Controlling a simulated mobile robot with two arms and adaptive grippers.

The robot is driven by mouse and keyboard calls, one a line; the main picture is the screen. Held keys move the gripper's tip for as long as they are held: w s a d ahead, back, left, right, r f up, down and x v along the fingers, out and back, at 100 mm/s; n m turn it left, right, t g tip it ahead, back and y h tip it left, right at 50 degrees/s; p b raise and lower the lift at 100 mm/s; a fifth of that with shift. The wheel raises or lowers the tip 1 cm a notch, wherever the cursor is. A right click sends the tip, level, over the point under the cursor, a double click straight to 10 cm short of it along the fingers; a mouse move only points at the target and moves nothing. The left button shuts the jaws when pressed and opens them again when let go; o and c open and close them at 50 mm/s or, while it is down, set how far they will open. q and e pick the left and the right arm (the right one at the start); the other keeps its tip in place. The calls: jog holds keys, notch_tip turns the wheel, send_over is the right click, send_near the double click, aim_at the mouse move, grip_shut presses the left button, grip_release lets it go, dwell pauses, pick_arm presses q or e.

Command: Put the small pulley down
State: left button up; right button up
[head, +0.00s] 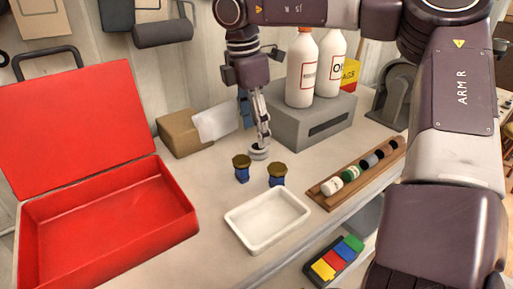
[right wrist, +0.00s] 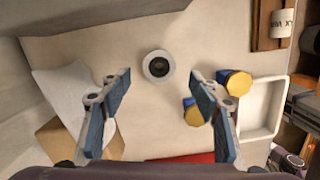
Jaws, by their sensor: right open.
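The small pulley is a pale round ring with a dark centre. It lies on the bench in the right wrist view (right wrist: 158,67) and shows below my fingers in the head view (head: 258,152). My right gripper (head: 263,138) points down just over the pulley. In the right wrist view its two blue-padded fingers (right wrist: 157,84) are wide apart with nothing between them; the pulley lies a little beyond the tips, centred. In the head view the fingers hide part of the pulley's top. My left gripper is not in view.
Two blue pieces with brown-gold tops (head: 241,168) stand close by. A white tray (head: 236,238) is in front, a wooden rack (head: 330,202) of rollers to the right. A grey block (head: 300,135) carries white bottles. An open red case (head: 110,228) fills the left; a cardboard box (head: 180,138) is behind.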

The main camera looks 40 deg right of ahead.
aim_at(257, 145)
jog(key=f+p, duration=0.2)
jog(key=f, duration=0.1)
jog(key=f+p, duration=0.1)
jog(key=f, duration=0.1)
jog(key=shift+s+d, duration=0.15)
jog(key=shift+d, duration=0.25)
jog(key=shift+f, duration=0.3)
jog(key=shift+c, duration=0.7)
jog(key=c, duration=1.2)
jog(key=shift+r, duration=0.1)
